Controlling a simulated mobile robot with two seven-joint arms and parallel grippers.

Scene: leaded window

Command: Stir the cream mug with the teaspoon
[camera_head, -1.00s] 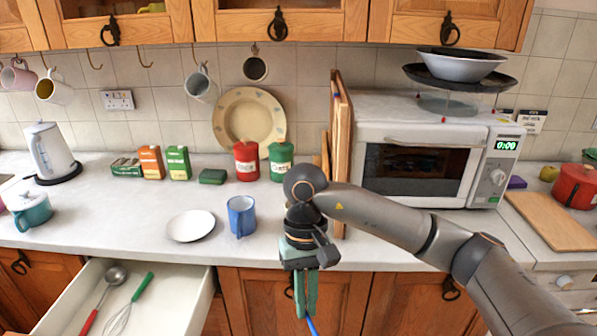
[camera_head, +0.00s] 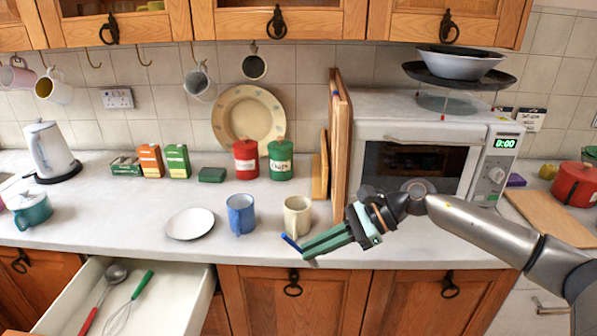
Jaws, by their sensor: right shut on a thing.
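The cream mug (camera_head: 297,214) stands upright near the counter's front edge, right of a blue mug (camera_head: 241,214). My right gripper (camera_head: 306,249) points left and slightly down, in front of the cream mug and the counter edge. It is shut on a thin item with a blue end, which I take to be the teaspoon (camera_head: 291,243). Only a short blue piece sticks out past the fingertips; no spoon bowl shows. The inside of the cream mug is barely seen. My left gripper is not in view.
A white plate (camera_head: 190,223) lies left of the blue mug. An open drawer (camera_head: 57,301) holds a ladle (camera_head: 106,291) and whisk (camera_head: 128,304). Upright boards (camera_head: 340,150) and a microwave (camera_head: 425,150) stand behind my right arm. Red and green canisters stand at the back.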

